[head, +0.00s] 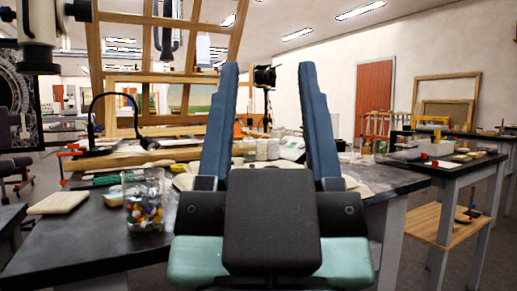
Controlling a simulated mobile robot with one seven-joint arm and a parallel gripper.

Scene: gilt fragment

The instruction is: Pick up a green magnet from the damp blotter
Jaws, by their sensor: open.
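My gripper (267,68) reaches forward over the near dark table, with its two blue fingers wide apart and nothing seen between their tips. I cannot pick out a green magnet for sure. A glass beaker (146,205) of small coloured pieces, some of them green, stands left of my gripper; I cannot tell whether they are magnets. A pale flat pad (58,202) lies at the table's left side. Another pale sheet is partly hidden behind my gripper. I cannot tell which, if either, is the damp blotter.
The dark tabletop (80,245) is bare in front of the pad. Several small jars (262,149) stand behind my fingers. A wooden easel frame (165,75) rises at the back left, near a black curved lamp (95,120). Another cluttered table (440,168) stands at right.

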